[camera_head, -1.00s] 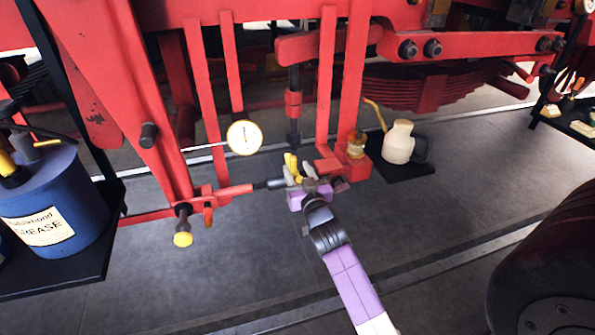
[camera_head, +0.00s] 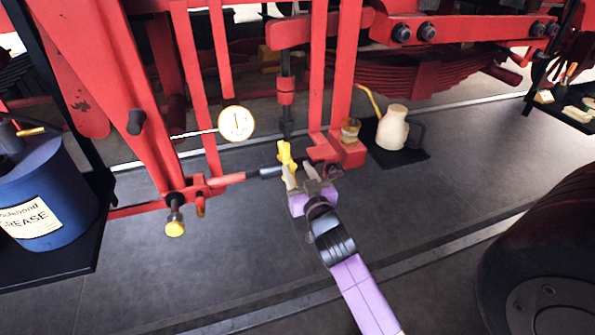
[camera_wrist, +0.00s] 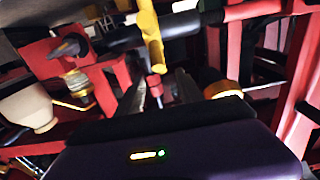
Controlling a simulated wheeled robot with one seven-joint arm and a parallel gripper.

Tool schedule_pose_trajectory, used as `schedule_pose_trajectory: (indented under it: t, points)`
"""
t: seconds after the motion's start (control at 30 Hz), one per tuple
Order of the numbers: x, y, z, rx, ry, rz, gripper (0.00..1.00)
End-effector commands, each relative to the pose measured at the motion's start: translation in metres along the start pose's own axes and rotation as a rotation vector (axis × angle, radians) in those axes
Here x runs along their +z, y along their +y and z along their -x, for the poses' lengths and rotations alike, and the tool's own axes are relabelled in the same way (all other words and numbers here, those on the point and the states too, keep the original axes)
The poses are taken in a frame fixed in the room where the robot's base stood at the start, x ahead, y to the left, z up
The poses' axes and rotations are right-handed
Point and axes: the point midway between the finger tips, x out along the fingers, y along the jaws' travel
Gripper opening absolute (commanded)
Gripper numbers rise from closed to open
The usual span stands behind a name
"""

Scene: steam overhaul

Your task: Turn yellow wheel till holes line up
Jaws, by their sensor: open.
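The yellow wheel (camera_head: 286,156) sits on the dark end of the horizontal rod, below the vertical dark rod. It also shows in the wrist view as a yellow bar (camera_wrist: 150,35) at the top centre, partly cut off. My gripper (camera_head: 304,178) is open, just below and right of the wheel in the head view. In the wrist view its fingers (camera_wrist: 160,92) stand apart, with the yellow bar's lower end beyond the gap between them. I cannot tell whether a finger touches the wheel. The holes cannot be made out.
A round dial (camera_head: 236,123) and a yellow knob (camera_head: 175,228) are at the left. A brass cup (camera_head: 350,129) on a red block and a cream oil can (camera_head: 393,127) stand at the right. A blue grease drum (camera_head: 45,195) is far left. Red frame bars crowd the wheel; floor in front is clear.

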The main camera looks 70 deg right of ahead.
Motion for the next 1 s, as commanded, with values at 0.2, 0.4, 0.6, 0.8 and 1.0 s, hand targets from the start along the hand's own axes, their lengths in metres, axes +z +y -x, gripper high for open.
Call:
schedule_pose_trajectory:
  t: [0.2, 0.4, 0.6, 0.8, 1.0]
  points:
    - [0.053, 0.001, 0.013, 0.003, -0.003, 0.003, 0.44]
    - [0.08, 0.0, 0.023, 0.001, -0.001, 0.001, 0.44]
    - [0.077, 0.0, 0.013, -0.001, 0.001, 0.001, 0.44]
    - [0.076, 0.0, -0.01, -0.001, 0.0, -0.001, 0.44]
    - [0.077, 0.0, -0.028, 0.0, 0.0, 0.001, 0.44]
